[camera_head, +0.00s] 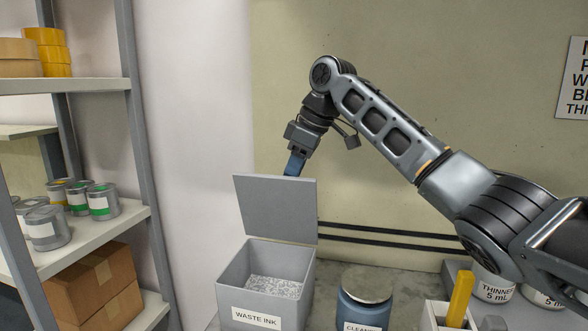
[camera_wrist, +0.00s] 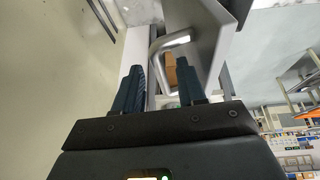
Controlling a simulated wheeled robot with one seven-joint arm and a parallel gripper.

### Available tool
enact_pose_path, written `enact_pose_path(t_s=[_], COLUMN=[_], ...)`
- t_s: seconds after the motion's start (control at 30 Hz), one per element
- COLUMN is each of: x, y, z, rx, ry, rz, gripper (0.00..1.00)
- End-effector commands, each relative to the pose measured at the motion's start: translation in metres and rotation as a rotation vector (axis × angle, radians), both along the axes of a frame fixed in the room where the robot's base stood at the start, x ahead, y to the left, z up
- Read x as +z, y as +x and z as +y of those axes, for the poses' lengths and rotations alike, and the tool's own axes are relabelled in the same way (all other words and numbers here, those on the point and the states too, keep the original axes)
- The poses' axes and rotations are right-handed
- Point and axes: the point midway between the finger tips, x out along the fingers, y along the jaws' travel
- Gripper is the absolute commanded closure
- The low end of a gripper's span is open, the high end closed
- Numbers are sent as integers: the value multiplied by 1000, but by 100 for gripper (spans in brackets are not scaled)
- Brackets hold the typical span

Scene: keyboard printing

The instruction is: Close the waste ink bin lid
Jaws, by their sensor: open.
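The grey waste ink bin (camera_head: 236,272) stands on the counter in the head view, labelled "WASTE INK", with speckled grey material inside. Its lid (camera_head: 275,208) is raised upright at the bin's back edge. My gripper (camera_head: 292,172) is behind the top of the lid, its fingertips partly hidden by it. In the wrist view my gripper (camera_wrist: 160,85) is open, with two blue fingers apart.
A blue jar (camera_head: 364,300) with a metal lid stands right of the bin. A white holder (camera_head: 436,312) with a yellow tool and thinner cans (camera_head: 492,288) are farther right. Shelves (camera_head: 140,215) with cans and cardboard boxes stand at left. Wall stripes run behind.

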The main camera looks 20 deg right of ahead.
Motion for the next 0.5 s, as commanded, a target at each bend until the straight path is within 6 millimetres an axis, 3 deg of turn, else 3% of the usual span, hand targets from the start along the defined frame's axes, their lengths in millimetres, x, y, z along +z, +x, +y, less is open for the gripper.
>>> enact_pose_path(t_s=[0.2,0.5], x=[-1,-1], y=[0,0], z=[0,0], rx=[0,0], ry=[0,-1], rz=[0,1], gripper=[60,88])
